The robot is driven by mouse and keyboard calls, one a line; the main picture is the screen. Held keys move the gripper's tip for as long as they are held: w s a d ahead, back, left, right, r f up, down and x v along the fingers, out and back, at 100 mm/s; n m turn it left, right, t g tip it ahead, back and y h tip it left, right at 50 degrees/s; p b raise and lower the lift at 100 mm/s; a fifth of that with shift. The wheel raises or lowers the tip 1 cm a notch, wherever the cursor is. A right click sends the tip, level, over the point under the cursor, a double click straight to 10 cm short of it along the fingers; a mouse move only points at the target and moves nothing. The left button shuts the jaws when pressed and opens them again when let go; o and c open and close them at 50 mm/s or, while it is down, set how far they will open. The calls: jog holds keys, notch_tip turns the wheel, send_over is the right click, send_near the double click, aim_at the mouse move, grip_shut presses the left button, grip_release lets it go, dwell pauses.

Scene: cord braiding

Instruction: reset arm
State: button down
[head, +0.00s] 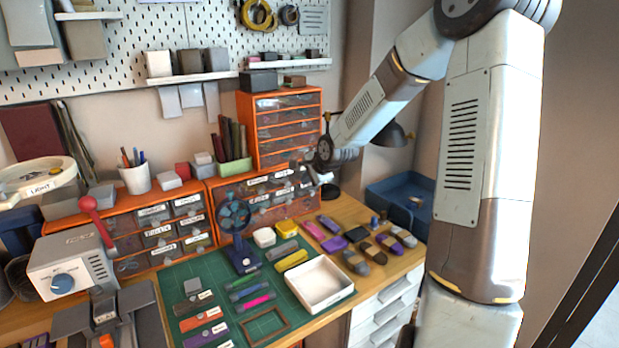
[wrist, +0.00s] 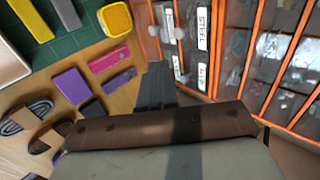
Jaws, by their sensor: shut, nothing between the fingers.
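My arm reaches in from the right in the head view and bends down over the back of the bench. My gripper (head: 311,172) is above the bench, in front of the orange drawer cabinets. In the wrist view my gripper (wrist: 156,84) shows as dark shut fingers with nothing between them. Below the fingers there I see the bench top, with an orange drawer cabinet (wrist: 277,63) close on the right.
A white tray (head: 320,306) and a blue fan (head: 240,240) stand on the green cutting mat (head: 180,270). Several cord bundles (head: 372,252) lie right of the mat. A dark lamp (head: 388,133) and a blue bin (head: 385,200) are behind my arm.

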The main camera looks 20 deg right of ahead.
jog(key=shift+v, duration=0.95)
jog(key=s+r+n+g+h, duration=0.1)
jog(key=s+r+n, duration=0.3)
jog(key=s, duration=0.9)
jog(key=s+d+r+n+g+h, duration=0.1)
jog(key=s+r+n, duration=0.4)
jog(key=s, duration=0.8)
jog(key=s+r+n+g, duration=0.1)
jog(key=s+r+n, duration=0.4)
jog(key=s, duration=0.8)
notch_tip(320, 180, up, 3)
jog(key=shift+d+f+h, duration=0.15)
jog(key=shift+d+h, duration=0.05)
jog(key=shift+h, duration=0.2)
